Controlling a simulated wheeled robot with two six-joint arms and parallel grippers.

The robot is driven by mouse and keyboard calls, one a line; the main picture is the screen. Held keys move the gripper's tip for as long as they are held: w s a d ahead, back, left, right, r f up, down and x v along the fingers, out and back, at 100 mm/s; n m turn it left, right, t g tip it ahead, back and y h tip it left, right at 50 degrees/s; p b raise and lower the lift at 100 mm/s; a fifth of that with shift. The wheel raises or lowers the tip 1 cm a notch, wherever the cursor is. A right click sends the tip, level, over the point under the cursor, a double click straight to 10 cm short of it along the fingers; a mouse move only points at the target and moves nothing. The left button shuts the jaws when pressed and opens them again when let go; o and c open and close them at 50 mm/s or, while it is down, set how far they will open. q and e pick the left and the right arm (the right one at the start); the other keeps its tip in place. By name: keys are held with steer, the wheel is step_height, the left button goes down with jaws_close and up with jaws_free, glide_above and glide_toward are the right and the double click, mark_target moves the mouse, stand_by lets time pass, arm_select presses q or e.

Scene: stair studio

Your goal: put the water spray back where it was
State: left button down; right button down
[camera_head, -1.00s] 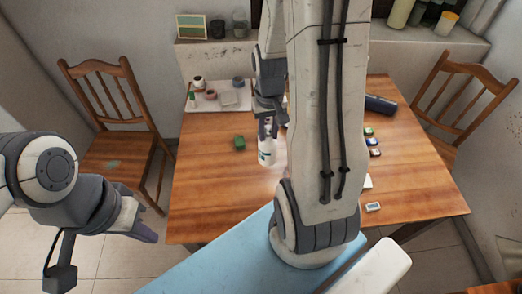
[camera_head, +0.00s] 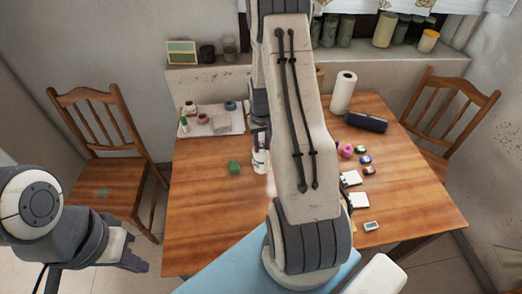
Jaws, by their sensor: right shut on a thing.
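The water spray, a white bottle (camera_head: 261,161), is at the middle of the wooden table, partly hidden behind my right arm. My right gripper (camera_head: 260,146) is shut on its upper part. I cannot tell whether the bottle's base touches the table. My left gripper (camera_head: 134,258) hangs at the lower left, off the table's left edge and away from the bottle. Its fingers are too unclear to tell open from shut.
A white tray (camera_head: 229,128) with small items is at the back left. The front left of the table (camera_head: 205,215) is clear.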

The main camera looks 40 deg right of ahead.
mark_target(262, 152)
step_height(262, 152, down, 4)
steer(key=shift+r+p, duration=0.2)
steer(key=shift+p, duration=0.5)
steer(key=shift+f, duration=0.2)
steer(key=shift+f, duration=0.25)
steer(key=c, duration=0.6)
jaws_free()
steer(key=shift+r, duration=0.1)
